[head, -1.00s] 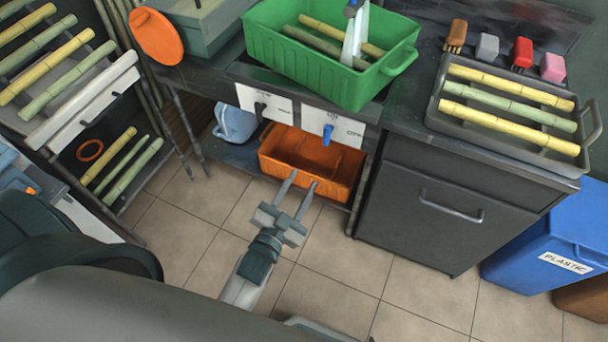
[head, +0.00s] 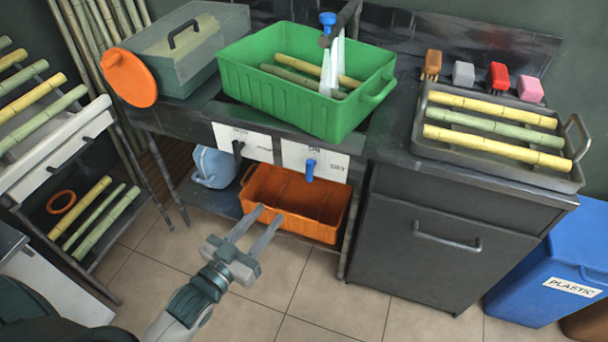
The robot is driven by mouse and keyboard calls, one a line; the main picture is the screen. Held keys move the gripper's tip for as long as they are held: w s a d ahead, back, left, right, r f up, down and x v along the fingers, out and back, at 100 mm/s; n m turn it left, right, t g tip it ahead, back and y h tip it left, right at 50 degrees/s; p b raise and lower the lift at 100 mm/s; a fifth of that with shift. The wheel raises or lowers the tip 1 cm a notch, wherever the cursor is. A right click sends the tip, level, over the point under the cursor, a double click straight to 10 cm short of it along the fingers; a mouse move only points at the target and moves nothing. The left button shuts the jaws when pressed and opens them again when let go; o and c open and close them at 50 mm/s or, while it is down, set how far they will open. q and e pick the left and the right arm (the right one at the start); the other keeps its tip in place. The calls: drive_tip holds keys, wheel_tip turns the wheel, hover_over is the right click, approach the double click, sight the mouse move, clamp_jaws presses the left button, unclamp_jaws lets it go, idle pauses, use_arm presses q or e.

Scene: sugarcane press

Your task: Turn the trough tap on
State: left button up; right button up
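A faucet with a blue knob (head: 327,19) stands at the back of the counter, with whitish streams (head: 333,68) below it running into a green tub (head: 290,110). Below the tub, a white panel with ON and OFF marks carries a blue lever (head: 310,170), which hangs down. A second white panel to its left carries a black lever (head: 238,149); its lettering is hard to read. My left gripper (head: 268,214) is open and empty, low in front of the orange crate and apart from both levers. My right gripper is not in view.
An orange crate (head: 325,232) and a light-blue jug (head: 212,166) sit under the counter. A dark cabinet (head: 440,268) and blue bin (head: 555,265) are on the right. A tray (head: 500,172) of cane sits on the counter. Cane racks stand left. The tiled floor in front is clear.

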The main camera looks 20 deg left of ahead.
sight(307, 169)
use_arm(q)
drive_tip(key=shift+w, duration=0.15)
drive_tip(key=x, duration=1.7)
drive_tip(key=shift+d+p, duration=0.15)
drive_tip(key=shift+p, duration=0.15)
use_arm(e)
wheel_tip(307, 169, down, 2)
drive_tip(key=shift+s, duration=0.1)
use_arm(q)
drive_tip(key=shift+f, duration=0.1)
clamp_jaws()
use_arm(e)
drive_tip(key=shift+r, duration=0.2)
